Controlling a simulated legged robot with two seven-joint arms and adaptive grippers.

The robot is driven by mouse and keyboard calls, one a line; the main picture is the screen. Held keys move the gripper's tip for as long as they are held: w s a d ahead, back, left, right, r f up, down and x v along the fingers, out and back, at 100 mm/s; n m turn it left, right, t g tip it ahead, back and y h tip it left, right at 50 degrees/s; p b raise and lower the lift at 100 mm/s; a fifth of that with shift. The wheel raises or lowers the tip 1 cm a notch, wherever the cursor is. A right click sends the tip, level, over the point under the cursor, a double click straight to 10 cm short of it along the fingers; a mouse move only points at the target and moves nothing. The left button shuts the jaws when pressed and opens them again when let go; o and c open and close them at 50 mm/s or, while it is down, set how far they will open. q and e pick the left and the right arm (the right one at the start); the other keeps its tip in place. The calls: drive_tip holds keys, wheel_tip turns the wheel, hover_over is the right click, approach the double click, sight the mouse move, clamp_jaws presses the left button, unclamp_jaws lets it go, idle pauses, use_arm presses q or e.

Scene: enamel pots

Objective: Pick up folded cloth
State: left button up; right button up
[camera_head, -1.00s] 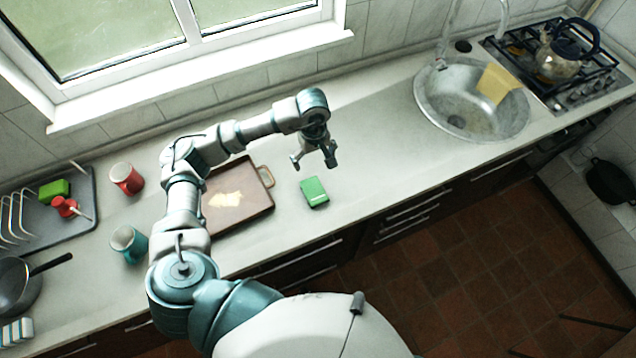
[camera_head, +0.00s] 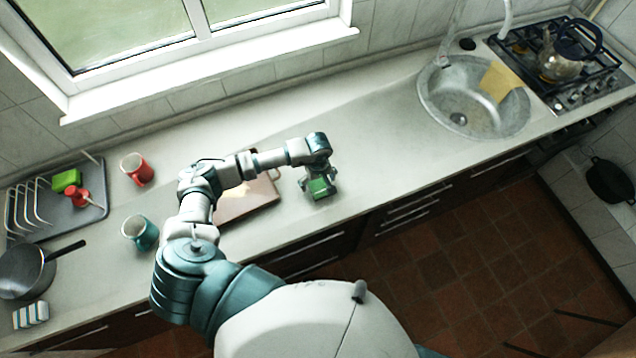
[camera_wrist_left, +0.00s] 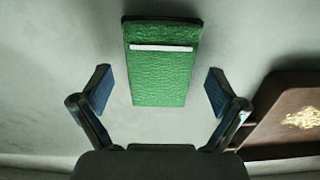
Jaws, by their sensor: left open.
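The green folded cloth (camera_head: 319,187) lies on the worktop, right of the brown tray. In the left wrist view the cloth (camera_wrist_left: 161,65) shows a textured green top with a white strip across it. My left gripper (camera_head: 318,184) is low over the cloth, pointing down. In the left wrist view its two fingers (camera_wrist_left: 158,92) are spread wide, one on each side of the cloth's near end, with a gap on both sides. Nothing is held. In the head view the gripper partly covers the cloth. My right gripper is not in view.
The brown tray (camera_head: 232,208) lies left of the cloth, partly behind my arm; it also shows in the left wrist view (camera_wrist_left: 270,145). A red mug (camera_head: 137,169) and a teal mug (camera_head: 140,232) stand farther left. The worktop between cloth and sink (camera_head: 430,100) is clear.

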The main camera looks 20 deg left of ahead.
sight(318, 184)
use_arm(q)
drive_tip(key=shift+f, duration=0.15)
drive_tip(key=c, duration=1.2)
drive_tip(key=shift+r, duration=0.3)
drive_tip(key=r, duration=0.1)
drive_tip(key=r+b, duration=0.1)
drive_tip(key=r, duration=0.1)
drive_tip(key=shift+s, duration=0.25)
drive_tip(key=s+d+b, duration=0.1)
drive_tip(key=s, duration=0.4)
drive_tip(key=s+d+r+b, duration=0.1)
drive_tip(key=s, duration=0.4)
drive_tip(key=s+d+b, duration=0.1)
drive_tip(key=s, duration=0.4)
drive_tip(key=shift+d+r, duration=0.2)
drive_tip(key=shift+r, duration=0.05)
